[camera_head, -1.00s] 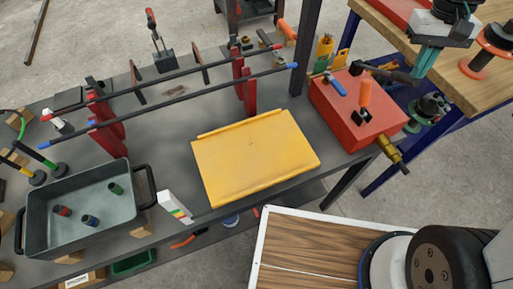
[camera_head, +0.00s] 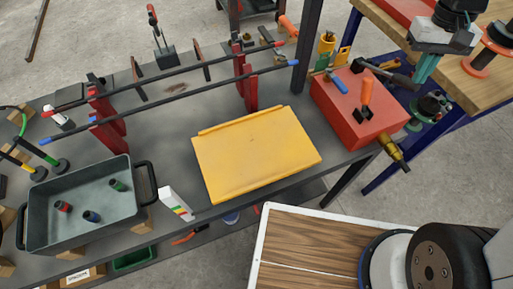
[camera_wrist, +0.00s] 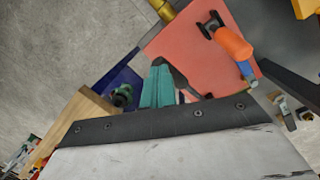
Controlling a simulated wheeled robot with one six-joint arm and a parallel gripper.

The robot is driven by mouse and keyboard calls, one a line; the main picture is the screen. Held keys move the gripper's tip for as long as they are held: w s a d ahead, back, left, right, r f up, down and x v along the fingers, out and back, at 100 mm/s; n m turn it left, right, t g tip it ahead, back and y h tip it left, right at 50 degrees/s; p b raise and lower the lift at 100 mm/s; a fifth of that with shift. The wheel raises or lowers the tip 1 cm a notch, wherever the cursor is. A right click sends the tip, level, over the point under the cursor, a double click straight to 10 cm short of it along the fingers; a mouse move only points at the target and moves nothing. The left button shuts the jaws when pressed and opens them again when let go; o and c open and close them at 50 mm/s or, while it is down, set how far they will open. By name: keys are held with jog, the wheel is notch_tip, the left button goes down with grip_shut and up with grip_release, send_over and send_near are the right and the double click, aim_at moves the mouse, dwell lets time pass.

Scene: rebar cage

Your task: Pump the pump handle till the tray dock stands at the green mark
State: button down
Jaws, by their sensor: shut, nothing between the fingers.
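A red pump box (camera_head: 345,120) stands at the right end of the grey bench. A black lever (camera_head: 396,76), which looks like the pump handle, crosses its far right edge. An orange grip (camera_head: 367,93) and a small blue one (camera_head: 337,83) are on top. My gripper (camera_head: 428,68), with teal fingers, is shut and empty beside the lever's outer end; touch is unclear. In the wrist view my fingers (camera_wrist: 160,84) partly hide the lever. A flat yellow plate (camera_head: 255,155), seemingly the dock, sits mid-bench. A white block (camera_head: 176,203) left of it bears coloured stripes, including green.
A grey tray (camera_head: 85,166) holds small cylinders at the bench's left. Dark bars (camera_head: 165,95) rest on red stands behind the plate. A dark post (camera_head: 307,45) rises behind the pump. A wooden table (camera_head: 400,35) stands at upper right.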

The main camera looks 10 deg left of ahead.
aim_at(418, 86)
jog(key=shift+s+d+f, duration=0.15)
jog(key=shift+s+f, duration=0.05)
jog(key=shift+f, duration=0.45)
jog(key=shift+s+d+f, duration=0.1)
jog(key=shift+s+f, duration=0.05)
jog(key=shift+f, duration=0.4)
jog(key=shift+s+d+f, duration=0.1)
jog(key=shift+s+f, duration=0.05)
jog(key=shift+f, duration=0.5)
jog(key=shift+s+d+f, duration=0.1)
jog(key=shift+f, duration=0.6)
